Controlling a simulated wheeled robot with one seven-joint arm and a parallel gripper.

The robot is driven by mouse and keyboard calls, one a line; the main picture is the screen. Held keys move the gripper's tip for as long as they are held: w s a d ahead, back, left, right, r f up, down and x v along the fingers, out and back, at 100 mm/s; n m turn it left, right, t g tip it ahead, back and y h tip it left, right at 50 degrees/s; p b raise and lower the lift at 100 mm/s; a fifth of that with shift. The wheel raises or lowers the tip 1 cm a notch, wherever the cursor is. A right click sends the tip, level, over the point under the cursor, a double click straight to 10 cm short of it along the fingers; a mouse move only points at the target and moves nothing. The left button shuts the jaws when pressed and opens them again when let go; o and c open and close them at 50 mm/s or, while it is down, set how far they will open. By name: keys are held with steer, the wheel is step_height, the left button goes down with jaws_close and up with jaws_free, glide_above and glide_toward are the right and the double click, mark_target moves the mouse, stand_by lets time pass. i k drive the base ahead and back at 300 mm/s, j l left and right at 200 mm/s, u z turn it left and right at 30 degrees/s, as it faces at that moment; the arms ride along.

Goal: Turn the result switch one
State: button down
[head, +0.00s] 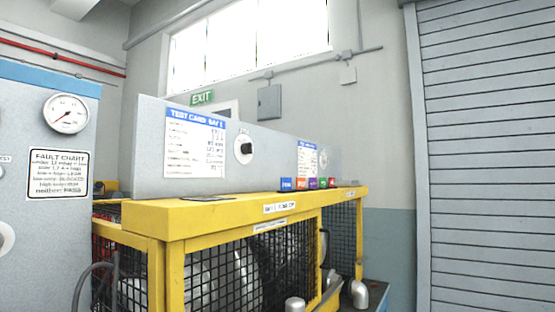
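A rotary switch with a black knob on a white oval plate (244,150) is on the grey panel (275,148) above the yellow cage. It sits just right of a test card headed "TEST CARD BAY 1" (195,143). Its lettering and pointer position are too small to read. A second, smaller white plate (323,160) is farther along the panel, right of another test card (307,160); its details are unclear. No label that I can read says "result". My gripper is not in view.
A yellow-framed mesh cage (170,218) stands below the panel, with several coloured blocks (308,184) on its top. A grey cabinet at left carries a gauge (66,114) and fault chart (59,174). A roller shutter (488,160) is at right.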

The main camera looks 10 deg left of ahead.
mark_target(245, 148)
steer(key=i+l+u, duration=0.15)
steer(key=l+u, duration=0.55)
steer(key=l, duration=0.2)
steer(key=l+u, duration=0.35)
steer(key=l, duration=0.2)
steer(key=u, duration=0.2)
steer(key=i+l+u, duration=0.35)
steer(key=l, duration=0.3)
steer(key=i+l+u, duration=0.2)
steer(key=l, duration=0.15)
steer(key=i+l+u, duration=0.2)
steer(key=l, duration=0.15)
